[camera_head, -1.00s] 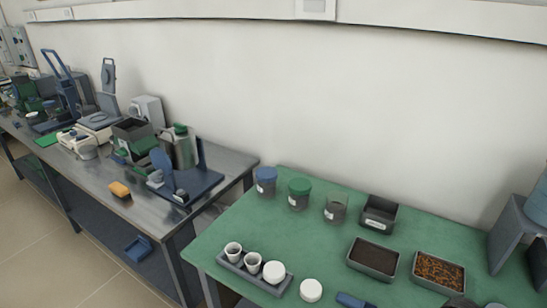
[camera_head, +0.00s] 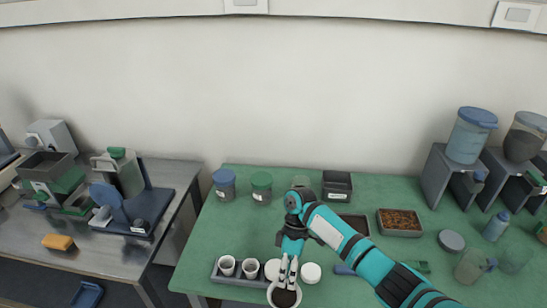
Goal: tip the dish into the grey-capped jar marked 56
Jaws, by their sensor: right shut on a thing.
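My right gripper (camera_head: 286,275) points down at the front of the green table, shut on a white dish (camera_head: 270,296) with dark contents. The dish looks about level and is cut by the lower picture edge. A clear jar (camera_head: 300,182) stands at the back, right of the green-capped jar, partly hidden by my arm. It seems to have no cap on. A grey round lid (camera_head: 451,240) lies on the table at the right. The jar labels are too small to read. My left gripper is not in view.
A blue-capped jar (camera_head: 224,184) and a green-capped jar (camera_head: 262,186) stand at the back left. A rack with white cups (camera_head: 227,266) is left of the gripper; a white disc (camera_head: 311,272) is right of it. Trays (camera_head: 400,224) and a blue-lidded container (camera_head: 467,136) are further right.

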